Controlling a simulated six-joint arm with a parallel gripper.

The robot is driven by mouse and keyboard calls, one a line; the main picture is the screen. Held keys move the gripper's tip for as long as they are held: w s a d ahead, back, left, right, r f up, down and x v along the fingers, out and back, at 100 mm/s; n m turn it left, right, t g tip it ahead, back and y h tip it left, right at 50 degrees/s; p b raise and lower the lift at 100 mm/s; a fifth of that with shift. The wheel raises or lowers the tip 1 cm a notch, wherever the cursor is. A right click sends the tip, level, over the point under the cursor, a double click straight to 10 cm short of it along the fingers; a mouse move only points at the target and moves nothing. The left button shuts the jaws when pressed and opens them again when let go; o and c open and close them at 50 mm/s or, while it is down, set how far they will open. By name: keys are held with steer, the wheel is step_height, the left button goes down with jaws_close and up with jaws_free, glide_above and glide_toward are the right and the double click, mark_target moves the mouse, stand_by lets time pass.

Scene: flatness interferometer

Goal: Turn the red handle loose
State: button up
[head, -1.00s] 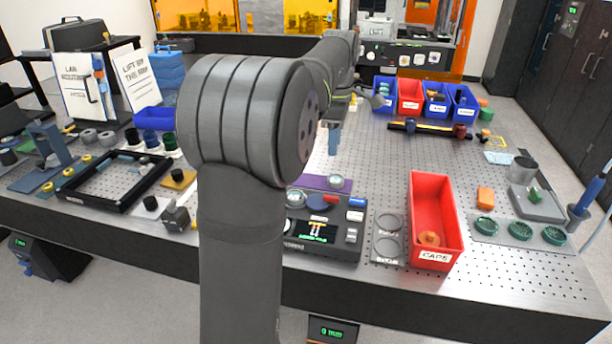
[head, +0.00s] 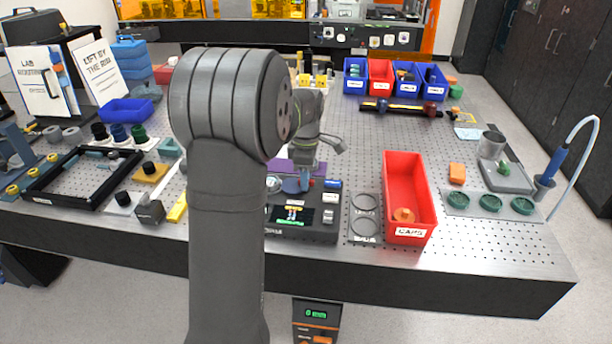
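The dark instrument box (head: 318,236) with a small lit screen (head: 292,214) stands near the front edge of the table in the head view. A small red part (head: 311,183), which may be the red handle, shows on top of it, mostly hidden by my gripper. My gripper (head: 297,184), with bluish fingers, points down over the box at this red part. Whether it touches the red part or is apart from it I cannot tell, nor whether the fingers are open or shut. A round clear disc (head: 273,184) lies just left of the gripper.
A red bin (head: 424,216) labelled CAPS stands to the right, with two ring holders (head: 365,214) between. Small coloured bins (head: 381,72) stand at the back. A black frame tray (head: 62,202) lies at left. My arm hides the table's middle left.

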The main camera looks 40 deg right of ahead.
jaws_close()
steer(key=shift+m, duration=0.4)
steer(key=m, duration=1.2)
steer(key=shift+m, duration=2.3)
